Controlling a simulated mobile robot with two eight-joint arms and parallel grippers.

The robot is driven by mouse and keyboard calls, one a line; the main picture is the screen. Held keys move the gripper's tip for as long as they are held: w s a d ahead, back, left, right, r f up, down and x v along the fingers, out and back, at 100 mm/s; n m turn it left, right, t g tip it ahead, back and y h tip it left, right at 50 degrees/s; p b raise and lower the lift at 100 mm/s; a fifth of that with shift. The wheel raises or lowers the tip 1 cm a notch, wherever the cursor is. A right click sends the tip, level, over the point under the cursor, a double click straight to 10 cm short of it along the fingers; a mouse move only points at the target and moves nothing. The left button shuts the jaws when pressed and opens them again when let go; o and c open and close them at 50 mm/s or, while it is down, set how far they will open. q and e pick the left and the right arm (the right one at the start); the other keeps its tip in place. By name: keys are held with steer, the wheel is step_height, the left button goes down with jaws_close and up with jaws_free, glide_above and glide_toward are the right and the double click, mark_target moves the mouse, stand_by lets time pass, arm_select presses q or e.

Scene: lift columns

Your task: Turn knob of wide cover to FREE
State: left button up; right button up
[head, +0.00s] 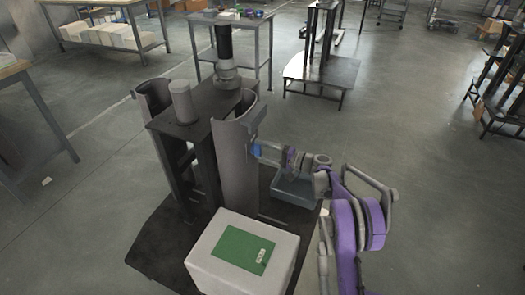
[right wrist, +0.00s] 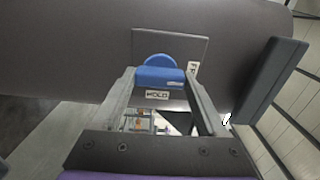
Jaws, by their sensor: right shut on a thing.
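The wide grey curved cover (head: 237,170) stands upright on the right side of the dark lift column; its surface also fills the top of the right wrist view (right wrist: 70,50). On it is a square plate with a blue knob (right wrist: 160,76). The knob shows small in the head view (head: 256,150). A HOLD label (right wrist: 157,95) sits just below the knob, and a FREE label (right wrist: 193,70) to its right is partly hidden by a finger. My right gripper (right wrist: 160,80) is shut on the knob, one finger at each side. My left gripper is not in view.
A dark grey bar (right wrist: 270,82) juts out right of my right gripper. A grey bin (head: 292,188) lies below my right arm on the dark base. A white box with a green top (head: 243,250) stands in front. A second curved cover (head: 150,98) is at the left.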

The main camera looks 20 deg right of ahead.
steer(key=o, duration=1.3)
steer(key=v, duration=1)
steer(key=shift+s+d+p, duration=0.25)
steer(key=shift+s+p, duration=0.1)
steer(key=shift+p, duration=0.1)
